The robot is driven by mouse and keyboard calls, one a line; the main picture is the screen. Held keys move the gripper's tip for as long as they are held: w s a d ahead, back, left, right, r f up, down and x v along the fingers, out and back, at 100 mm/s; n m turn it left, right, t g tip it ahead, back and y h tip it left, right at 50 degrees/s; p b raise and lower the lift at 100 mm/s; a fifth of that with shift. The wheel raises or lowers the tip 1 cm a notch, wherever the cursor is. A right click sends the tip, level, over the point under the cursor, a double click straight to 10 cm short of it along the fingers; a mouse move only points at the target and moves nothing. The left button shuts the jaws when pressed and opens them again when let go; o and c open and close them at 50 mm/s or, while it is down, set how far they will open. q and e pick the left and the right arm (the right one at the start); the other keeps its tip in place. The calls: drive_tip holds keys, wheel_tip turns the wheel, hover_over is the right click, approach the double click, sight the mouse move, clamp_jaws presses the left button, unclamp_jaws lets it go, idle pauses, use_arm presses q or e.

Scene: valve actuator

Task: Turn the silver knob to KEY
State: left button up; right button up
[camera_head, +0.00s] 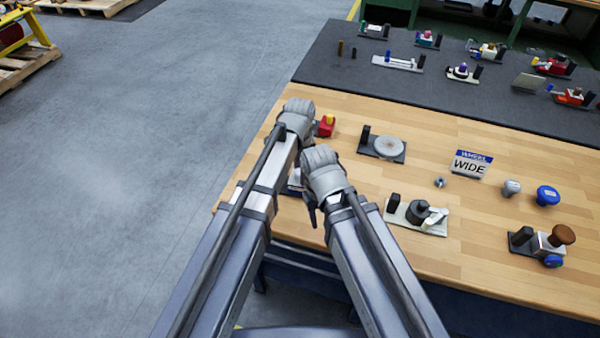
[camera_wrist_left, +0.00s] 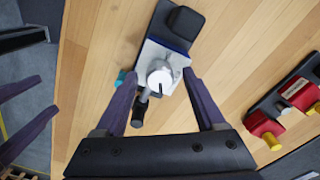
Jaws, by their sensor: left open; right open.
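The silver knob (camera_wrist_left: 161,77) is a round pale knob with a dark mark on its face, on a small fixture with a black block (camera_wrist_left: 183,20) at one end. No KEY label is readable. In the left wrist view my left gripper (camera_wrist_left: 160,84) is open, one finger on each side of the knob, with visible gaps. In the head view the left gripper (camera_head: 297,118) is above the table's left part, fingertips hidden. My right gripper (camera_head: 313,210) is open beside it, nearer the front edge. The fixture is mostly hidden behind the arms there.
A red-and-yellow fixture (camera_head: 326,126) stands just right of the left gripper. A round grey disc fixture (camera_head: 388,146), a grey-knob fixture (camera_head: 418,214) and a WHEEL WIDE sign (camera_head: 470,163) stand farther right. A dark mat (camera_head: 340,70) behind holds several more fixtures.

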use_arm(q)
clamp_jaws()
idle(0.5)
drive_tip(key=shift+n, duration=0.3)
drive_tip(key=n, duration=1.1)
idle(0.6)
